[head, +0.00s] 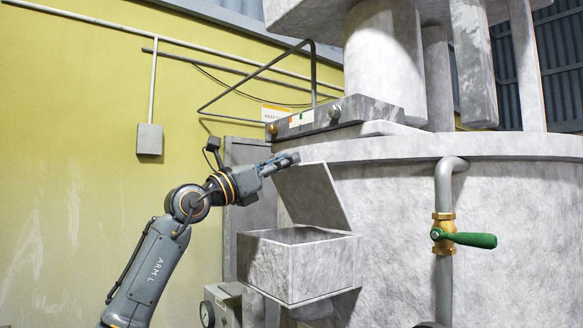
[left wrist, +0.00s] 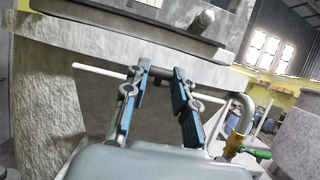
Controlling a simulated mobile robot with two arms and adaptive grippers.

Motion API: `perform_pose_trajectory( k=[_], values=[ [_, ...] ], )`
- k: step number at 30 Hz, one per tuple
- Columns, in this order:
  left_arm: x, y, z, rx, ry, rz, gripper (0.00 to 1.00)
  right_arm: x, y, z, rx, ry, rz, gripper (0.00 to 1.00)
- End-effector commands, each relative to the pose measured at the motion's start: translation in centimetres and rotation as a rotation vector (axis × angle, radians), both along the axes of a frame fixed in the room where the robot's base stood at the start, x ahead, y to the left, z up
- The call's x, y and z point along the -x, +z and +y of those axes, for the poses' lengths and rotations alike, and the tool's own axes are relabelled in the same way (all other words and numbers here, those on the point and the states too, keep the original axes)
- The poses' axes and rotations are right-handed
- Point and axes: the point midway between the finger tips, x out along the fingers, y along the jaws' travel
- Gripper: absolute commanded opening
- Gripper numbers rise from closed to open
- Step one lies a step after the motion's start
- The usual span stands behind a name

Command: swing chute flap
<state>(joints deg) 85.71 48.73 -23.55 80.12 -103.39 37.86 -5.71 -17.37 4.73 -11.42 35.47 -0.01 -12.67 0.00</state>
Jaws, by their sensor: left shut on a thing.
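The chute flap (head: 313,195) is a grey stone-like plate, raised and tilted above the open chute box (head: 322,270) on the side of the big round vat. My left gripper (head: 294,159) reaches in from the left and is shut on the flap's upper edge. In the left wrist view, the two blue-padded fingers of my left gripper (left wrist: 166,92) stand across the pale edge of the flap (left wrist: 98,69). The exact contact is partly hidden by the fingers. My right gripper is not in view.
A pipe with a brass valve and green handle (head: 468,239) runs down the vat (head: 500,200) to the right of the chute. A panel with knobs (head: 335,114) is just above the flap. A grey wall box (head: 149,139) hangs at left.

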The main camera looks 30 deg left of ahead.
Motion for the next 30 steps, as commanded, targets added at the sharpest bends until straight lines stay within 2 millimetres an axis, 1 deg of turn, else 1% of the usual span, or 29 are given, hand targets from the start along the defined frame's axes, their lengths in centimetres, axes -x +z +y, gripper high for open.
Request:
perform_pose_trajectory(
  k=[1, 3, 11, 15, 20, 30],
  values=[
    [0.4, -0.5, 0.2, -0.002, 0.002, 0.000, 0.06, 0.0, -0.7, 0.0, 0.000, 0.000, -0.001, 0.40],
    [0.7, -0.6, 0.3, -0.002, 0.000, 0.001, 0.07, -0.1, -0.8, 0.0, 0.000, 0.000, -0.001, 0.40],
    [0.8, -0.4, 0.3, 0.000, 0.000, 0.001, 0.06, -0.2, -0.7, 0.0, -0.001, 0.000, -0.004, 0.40],
    [0.9, -0.6, 0.4, 0.000, 0.001, 0.000, 0.06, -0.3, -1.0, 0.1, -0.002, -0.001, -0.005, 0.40],
    [1.7, -1.5, 0.8, -0.001, 0.003, -0.001, 0.07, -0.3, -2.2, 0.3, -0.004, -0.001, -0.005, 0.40],
    [3.8, -3.7, 1.6, 0.000, 0.001, 0.000, 0.07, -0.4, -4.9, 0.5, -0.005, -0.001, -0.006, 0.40]
  ],
)
